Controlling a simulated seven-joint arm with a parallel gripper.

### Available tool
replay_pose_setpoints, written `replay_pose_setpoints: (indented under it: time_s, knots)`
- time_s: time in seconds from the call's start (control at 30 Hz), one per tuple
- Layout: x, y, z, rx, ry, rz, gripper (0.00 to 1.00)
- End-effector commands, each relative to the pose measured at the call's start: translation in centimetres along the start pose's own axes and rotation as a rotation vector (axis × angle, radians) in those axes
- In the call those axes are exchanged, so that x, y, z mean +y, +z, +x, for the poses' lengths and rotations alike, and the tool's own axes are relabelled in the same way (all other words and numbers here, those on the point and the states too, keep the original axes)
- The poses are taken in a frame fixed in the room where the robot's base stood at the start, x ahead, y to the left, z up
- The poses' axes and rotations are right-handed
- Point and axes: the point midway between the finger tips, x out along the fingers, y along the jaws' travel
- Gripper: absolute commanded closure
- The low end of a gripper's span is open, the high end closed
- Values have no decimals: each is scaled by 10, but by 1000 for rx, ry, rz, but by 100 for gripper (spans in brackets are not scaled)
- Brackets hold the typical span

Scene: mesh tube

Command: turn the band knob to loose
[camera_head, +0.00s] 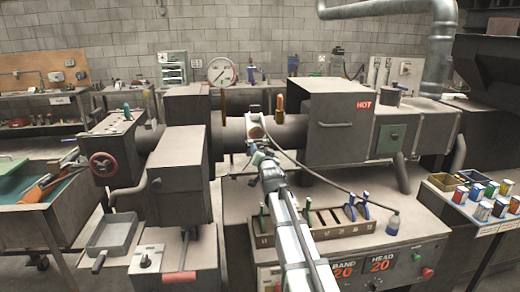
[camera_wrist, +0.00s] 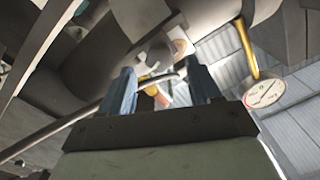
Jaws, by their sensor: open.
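My gripper (camera_head: 258,153) is in front of the grey barrel (camera_head: 285,132) in the middle of the machine. In the wrist view its two blue fingers (camera_wrist: 160,90) stand apart. A thin grey bar (camera_wrist: 160,77) shows in the gap between the fingertips, beside a yellow and orange part; I cannot tell whether the fingers touch it. A pale fitting (camera_head: 255,127) on the barrel is just beyond the gripper. A rounded grey piece also shows ahead of the fingers in the wrist view (camera_wrist: 159,48). The band knob and its setting cannot be made out clearly.
A box marked HOT (camera_head: 340,120) is right of the gripper, and a grey block (camera_head: 180,185) is left. Below is a slotted tool rack (camera_head: 315,228) with pliers. A dark cable runs close to the gripper. The front panel displays (camera_head: 345,270) read BAND 20 and HEAD 20.

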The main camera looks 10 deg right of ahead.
Motion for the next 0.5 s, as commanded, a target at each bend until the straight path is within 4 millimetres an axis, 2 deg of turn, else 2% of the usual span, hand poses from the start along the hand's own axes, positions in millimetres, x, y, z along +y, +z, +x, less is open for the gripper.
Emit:
replay_pose_setpoints:
  time_s: [0.03,0.2,0.5]
  knots:
    - [0,0,13,0,0,0,37]
    - [0,0,32,0,0,0,37]
    - [0,0,38,1,0,0,37]
